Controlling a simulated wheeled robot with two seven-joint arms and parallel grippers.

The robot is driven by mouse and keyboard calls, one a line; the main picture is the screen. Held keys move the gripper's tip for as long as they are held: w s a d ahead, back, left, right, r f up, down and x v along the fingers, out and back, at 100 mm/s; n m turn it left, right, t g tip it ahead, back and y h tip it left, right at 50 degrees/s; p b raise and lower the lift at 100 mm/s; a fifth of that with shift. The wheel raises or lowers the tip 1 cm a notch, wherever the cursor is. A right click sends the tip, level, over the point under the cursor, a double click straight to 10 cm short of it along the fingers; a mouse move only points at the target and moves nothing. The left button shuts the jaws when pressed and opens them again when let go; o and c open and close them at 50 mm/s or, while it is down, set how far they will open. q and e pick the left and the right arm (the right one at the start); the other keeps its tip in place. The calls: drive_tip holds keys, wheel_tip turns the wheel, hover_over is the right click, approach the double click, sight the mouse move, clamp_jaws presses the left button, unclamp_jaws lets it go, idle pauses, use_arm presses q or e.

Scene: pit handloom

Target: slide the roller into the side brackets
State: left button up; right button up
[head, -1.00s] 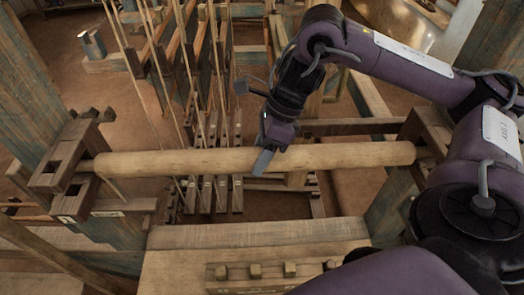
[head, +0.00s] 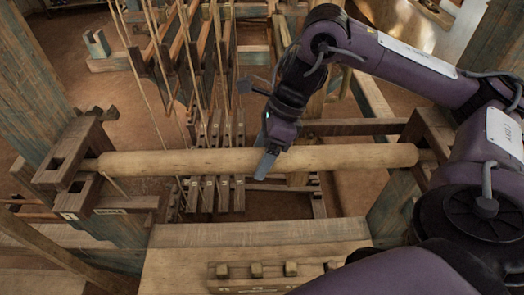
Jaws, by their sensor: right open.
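The roller (head: 195,163) is a thick pale wooden cylinder lying level across the loom. Its left end reaches the left side bracket (head: 70,165), a dark wooden block with slots. Its right end reaches the right side bracket (head: 428,135), which is partly hidden by my right arm. I cannot tell how deep either end sits in its bracket. My right gripper (head: 265,160) is open, pointing down at the middle of the roller, with a grey finger in front of it. Whether it touches the roller is unclear. My left gripper is not in view.
A wooden bench (head: 190,262) with a pegged block (head: 265,272) lies in front of the roller. Behind it stand several treadles (head: 215,190), hanging cords and upright frames. A tall post (head: 28,85) rises at the left. Bare floor shows under the roller.

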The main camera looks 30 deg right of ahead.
drive_tip(key=p+v, duration=0.4)
drive_tip(key=v, duration=0.1)
drive_tip(key=shift+w+r, duration=0.1)
drive_tip(key=shift+r, duration=0.2)
drive_tip(key=shift+d+r, duration=0.35)
drive_tip(key=shift+r, duration=0.2)
drive_tip(key=shift+d+r+p, duration=0.25)
drive_tip(key=shift+r+p, duration=0.15)
